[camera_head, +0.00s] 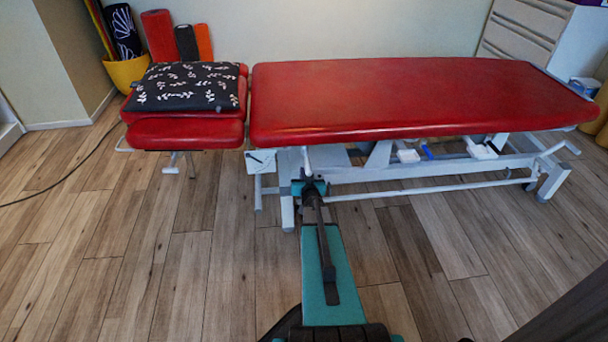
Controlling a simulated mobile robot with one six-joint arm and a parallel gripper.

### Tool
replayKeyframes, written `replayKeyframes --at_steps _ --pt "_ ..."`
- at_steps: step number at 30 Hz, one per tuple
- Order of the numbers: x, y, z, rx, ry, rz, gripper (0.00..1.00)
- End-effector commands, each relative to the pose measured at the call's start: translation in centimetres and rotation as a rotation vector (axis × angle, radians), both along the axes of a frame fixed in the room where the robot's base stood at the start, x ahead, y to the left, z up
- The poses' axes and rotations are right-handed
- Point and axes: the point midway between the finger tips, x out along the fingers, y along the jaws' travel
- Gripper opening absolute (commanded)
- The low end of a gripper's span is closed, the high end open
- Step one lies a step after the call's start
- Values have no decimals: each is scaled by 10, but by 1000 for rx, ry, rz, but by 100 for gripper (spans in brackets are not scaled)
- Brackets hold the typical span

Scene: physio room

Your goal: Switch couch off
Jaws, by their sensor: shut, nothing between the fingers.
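The couch (400,95) is a red padded treatment table on a pale metal frame, lying across the view. Its separate head section (185,134) is at the left and carries a black cushion (187,86) with a white leaf pattern. My teal arm reaches forward from the bottom centre to the couch's near edge. My gripper (306,167) is at the arm's far end, just under the red pad by the frame. It is small in the picture and its fingers are shut with nothing held. I cannot make out a switch; my gripper may cover that part of the frame.
A long frame bar (430,190) runs low along the couch's near side. A yellow tub (127,72) with rolls stands at the back left. A dark cable (60,182) lies on the left floor. The near wooden floor is clear.

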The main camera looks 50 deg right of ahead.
Motion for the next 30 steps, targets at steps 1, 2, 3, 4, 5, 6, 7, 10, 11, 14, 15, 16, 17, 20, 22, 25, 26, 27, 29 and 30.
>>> replayKeyframes --at_steps 1,2,3,4,5,6,7,10,11,14,15,16,17,20,22,25,26,27,29,30 --pt "0 1 10 -1 -1 1 0" --pt "1 1 13 -1 -1 1 0" --pt "1 2 17 -1 -1 1 0" --pt "1 2 21 -1 -1 1 0" --pt "2 3 24 -1 -1 1 0" --pt "0 4 26 1 -1 1 0" --pt "-5 7 25 1 -1 0 0" --pt "-13 15 27 0 0 0 0" --pt "-16 17 27 1 1 0 0" --pt "-24 24 30 1 1 0 0" --pt "-27 27 31 0 0 0 0" --pt "-29 29 32 1 -1 0 0" --pt "-32 31 33 1 -1 0 0" --pt "-39 39 35 1 -1 0 0" --pt "-45 44 37 0 0 0 0" --pt "-53 51 40 0 0 1 0" --pt "-55 53 41 0 0 1 0" --pt "-58 56 42 0 0 1 0" --pt "-61 59 43 0 0 1 0" --pt "-64 61 43 1 -1 2 0"
